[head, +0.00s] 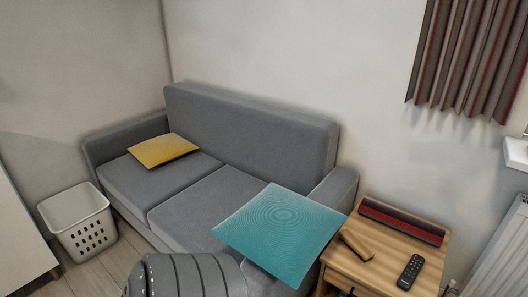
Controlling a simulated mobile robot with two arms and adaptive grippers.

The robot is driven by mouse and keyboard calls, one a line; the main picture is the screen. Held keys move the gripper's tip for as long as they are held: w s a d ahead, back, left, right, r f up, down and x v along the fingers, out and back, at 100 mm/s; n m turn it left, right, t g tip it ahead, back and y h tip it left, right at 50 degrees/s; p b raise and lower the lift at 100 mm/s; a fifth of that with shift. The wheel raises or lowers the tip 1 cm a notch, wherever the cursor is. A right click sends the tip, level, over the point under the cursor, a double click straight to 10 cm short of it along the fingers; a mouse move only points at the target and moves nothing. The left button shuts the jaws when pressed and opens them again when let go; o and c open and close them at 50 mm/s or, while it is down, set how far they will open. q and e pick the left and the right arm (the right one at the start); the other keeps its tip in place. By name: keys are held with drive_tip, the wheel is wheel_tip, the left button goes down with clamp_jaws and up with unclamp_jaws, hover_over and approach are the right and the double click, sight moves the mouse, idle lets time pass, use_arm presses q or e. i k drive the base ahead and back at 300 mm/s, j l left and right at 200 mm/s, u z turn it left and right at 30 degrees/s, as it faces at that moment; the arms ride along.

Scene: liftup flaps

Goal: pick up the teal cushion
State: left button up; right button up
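The teal cushion (280,232) is a flat square with a pattern of fine concentric rings. In the head view it lies over the right end of the grey sofa (185,212), covering part of the right armrest and seat. Its right corner reaches to the edge of the wooden side table (382,263). I cannot tell whether it rests on the sofa or is held above it. A dark grey ribbed part of my body shows at the bottom, just left of the cushion's near corner. Neither gripper's fingers are visible.
A yellow cushion (163,150) lies on the sofa's left seat. A white laundry basket (78,222) stands on the floor at left. The side table holds a dark red roll-shaped object (402,222), a small wooden piece (356,245) and a remote (410,271). A radiator (503,255) is at right.

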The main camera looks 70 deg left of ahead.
sight(283, 231)
drive_tip(key=k+j, duration=0.15)
drive_tip(key=j, duration=0.2)
drive_tip(key=k+j, duration=0.15)
drive_tip(key=j, duration=0.25)
drive_tip(key=k+j, duration=0.2)
drive_tip(key=j, duration=0.15)
drive_tip(key=k+j, duration=0.15)
drive_tip(key=j, duration=0.2)
drive_tip(key=k+j, duration=0.15)
drive_tip(key=j, duration=0.25)
drive_tip(key=k+j, duration=0.15)
drive_tip(key=j, duration=0.2)
drive_tip(key=k+j+z, duration=0.1)
drive_tip(key=j, duration=0.25)
drive_tip(key=k, duration=0.05)
